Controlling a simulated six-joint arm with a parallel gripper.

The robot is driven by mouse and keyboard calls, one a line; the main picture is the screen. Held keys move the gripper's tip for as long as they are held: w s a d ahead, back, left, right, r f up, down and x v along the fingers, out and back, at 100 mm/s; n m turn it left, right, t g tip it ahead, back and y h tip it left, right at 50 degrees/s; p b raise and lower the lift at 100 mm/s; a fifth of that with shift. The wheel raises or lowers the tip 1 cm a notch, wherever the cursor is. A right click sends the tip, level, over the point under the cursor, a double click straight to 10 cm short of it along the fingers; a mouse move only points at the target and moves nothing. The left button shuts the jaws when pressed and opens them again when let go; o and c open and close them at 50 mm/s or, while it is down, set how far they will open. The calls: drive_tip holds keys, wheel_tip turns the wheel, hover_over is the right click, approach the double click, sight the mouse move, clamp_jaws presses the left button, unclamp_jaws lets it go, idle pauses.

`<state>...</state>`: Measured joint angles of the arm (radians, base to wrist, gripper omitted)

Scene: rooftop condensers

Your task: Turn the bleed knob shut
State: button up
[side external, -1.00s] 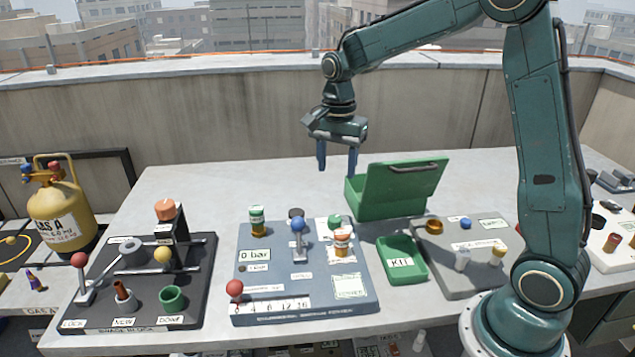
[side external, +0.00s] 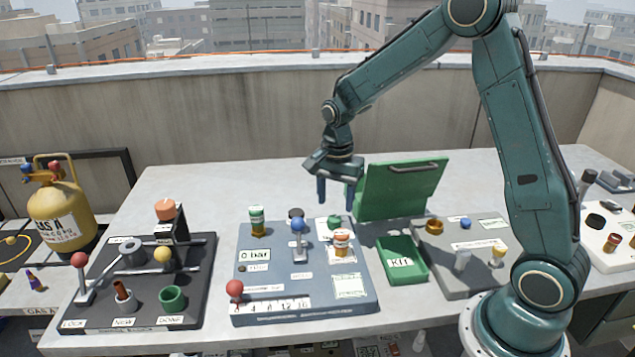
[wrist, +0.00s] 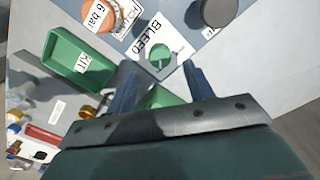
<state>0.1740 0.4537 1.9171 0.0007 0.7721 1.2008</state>
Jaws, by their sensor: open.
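The bleed knob (side external: 334,221) is a small green knob on the blue-grey panel (side external: 260,285). In the wrist view the knob (wrist: 158,56) sits on a white plate lettered BLEED (wrist: 152,38), with a pale bar across it. My gripper (side external: 336,198) is open and empty, pointing down above and slightly behind the knob in the side view. In the wrist view the fingers of my gripper (wrist: 161,72) lie on either side of the knob's line, apart from it. The fingers appear not to touch the knob.
A blue-topped lever (side external: 298,226) and an orange-and-white cap (side external: 342,238) stand close to the knob. A dark round knob (wrist: 219,12) also stands near.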

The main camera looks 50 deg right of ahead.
sight(335, 218)
drive_tip(key=shift+f, duration=2.5)
drive_tip(key=c, duration=1)
